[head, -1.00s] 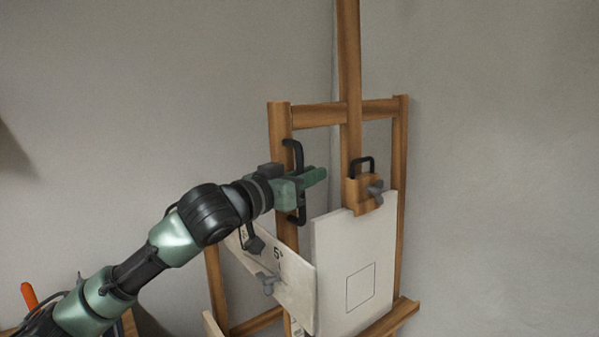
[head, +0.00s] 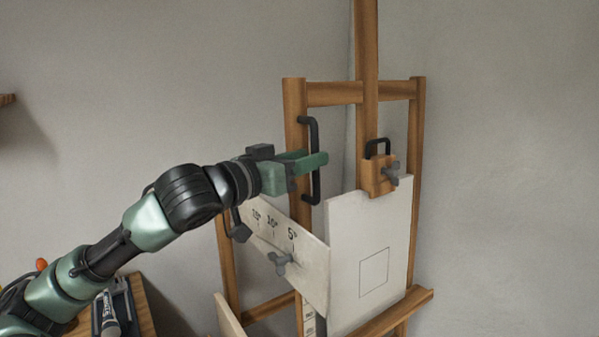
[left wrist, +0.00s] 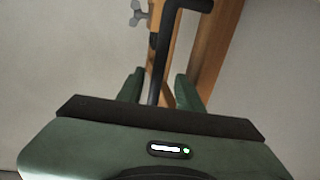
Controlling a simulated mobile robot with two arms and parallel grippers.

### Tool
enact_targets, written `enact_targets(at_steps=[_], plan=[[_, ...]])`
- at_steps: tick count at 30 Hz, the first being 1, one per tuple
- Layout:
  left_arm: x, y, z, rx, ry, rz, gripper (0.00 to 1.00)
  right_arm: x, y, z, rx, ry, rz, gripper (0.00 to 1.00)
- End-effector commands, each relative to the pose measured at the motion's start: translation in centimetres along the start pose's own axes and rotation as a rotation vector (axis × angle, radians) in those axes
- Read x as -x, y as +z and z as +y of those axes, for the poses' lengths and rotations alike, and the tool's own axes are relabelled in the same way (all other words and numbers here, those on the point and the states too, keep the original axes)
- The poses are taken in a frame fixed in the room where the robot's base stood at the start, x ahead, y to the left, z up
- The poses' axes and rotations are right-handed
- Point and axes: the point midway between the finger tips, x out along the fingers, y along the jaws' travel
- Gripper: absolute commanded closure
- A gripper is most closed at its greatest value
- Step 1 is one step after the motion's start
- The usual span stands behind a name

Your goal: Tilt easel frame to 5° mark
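The wooden easel frame (head: 295,100) stands upright at centre, with a black handle (head: 316,165) on its left post. A pale scale plate (head: 312,277) at its lower left carries 15°, 10° and 5° marks. A grey wing knob (head: 281,262) sits on the plate just below and left of the 5° mark (head: 292,234). My left gripper (head: 312,163) is at the handle. In the left wrist view, the handle's black bar (left wrist: 158,70) passes between my parted fingers (left wrist: 158,90), with gaps on both sides. My right gripper is not in view.
A white canvas (head: 390,235) with a drawn square stands on the easel's ledge (head: 392,313). A wooden clamp block (head: 378,177) with a black loop and grey knob is above it. A wooden surface (head: 140,300) with tools is at lower left. Grey walls stand behind.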

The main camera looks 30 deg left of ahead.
Motion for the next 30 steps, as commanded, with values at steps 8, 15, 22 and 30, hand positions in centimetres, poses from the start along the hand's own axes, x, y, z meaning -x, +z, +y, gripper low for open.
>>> enact_targets(at_steps=[8,15,22,30], plan=[[2.3,0.2,-0.1,0.001,-0.001,-0.001,0.64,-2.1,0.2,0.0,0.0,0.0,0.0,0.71],[2.6,0.0,0.0,0.001,0.001,0.0,0.64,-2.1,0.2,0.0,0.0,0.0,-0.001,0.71],[2.6,0.0,0.0,0.002,0.001,0.0,0.64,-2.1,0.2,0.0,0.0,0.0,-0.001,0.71],[2.6,0.0,0.0,0.001,0.001,0.0,0.64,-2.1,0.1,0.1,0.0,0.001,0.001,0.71]])
